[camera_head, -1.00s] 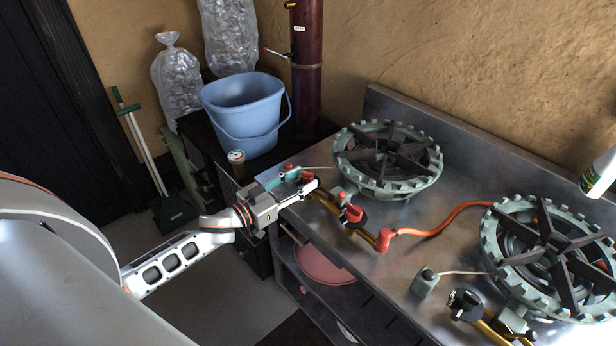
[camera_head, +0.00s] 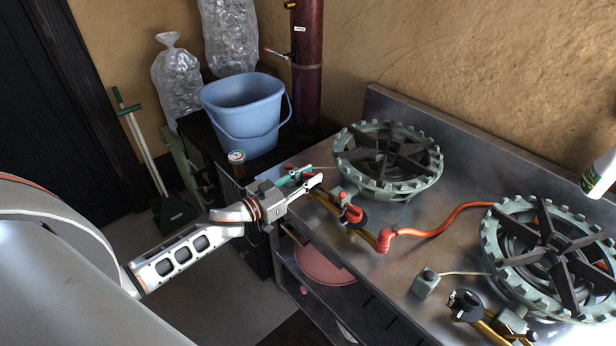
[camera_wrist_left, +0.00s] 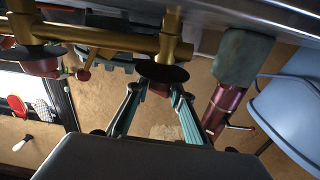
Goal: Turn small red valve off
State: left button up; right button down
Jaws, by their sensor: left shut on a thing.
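A small red valve (camera_wrist_left: 160,90) with a black disc (camera_wrist_left: 163,72) sits on a brass gas pipe (camera_wrist_left: 105,38) in the left wrist view. My left gripper's two teal-and-grey fingers reach it from either side and are shut on it, covering much of it. In the head view my left gripper (camera_head: 308,179) is at the left end of the stove's front pipe, and it hides most of this valve. Another red valve (camera_head: 352,214) with a black disc stands to its right on the same pipe. My right gripper is not in view.
Two green-grey burners (camera_head: 388,188) stand on the metal stove. An orange hose (camera_head: 440,223) links to the front pipe. A blue bucket (camera_head: 243,112) stands on a dark cabinet behind my gripper. A pink bowl (camera_head: 322,264) lies on the shelf below.

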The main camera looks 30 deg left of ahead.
pick_arm(q)
jog(key=shift+m+h, duration=0.4)
jog(key=shift+h, duration=0.2)
jog(key=shift+a+f+m+g+h, duration=0.1)
jog(key=shift+m+g+h, duration=0.5)
jog(key=shift+g+h, duration=0.15)
jog(key=m+h+b, duration=0.1)
jog(key=m+g+h+b, duration=0.1)
jog(key=g+h+b, duration=0.1)
jog(key=shift+f+m+g+h, duration=0.25)
jog(key=shift+m+h, duration=0.1)
jog(key=shift+m, duration=0.05)
jog(key=shift+g+b, duration=0.3)
jog(key=shift+b, duration=0.15)
jog(key=shift+m+g+h+b, duration=0.4)
jog(key=shift+m+h+b, duration=0.15)
jog(key=shift+m+h, duration=0.05)
jog(key=shift+r+m+g+h+b, duration=0.1)
jog(key=shift+m+g+h+b, duration=0.2)
jog(key=shift+g, duration=0.1)
jog(key=shift+s+r, duration=0.1)
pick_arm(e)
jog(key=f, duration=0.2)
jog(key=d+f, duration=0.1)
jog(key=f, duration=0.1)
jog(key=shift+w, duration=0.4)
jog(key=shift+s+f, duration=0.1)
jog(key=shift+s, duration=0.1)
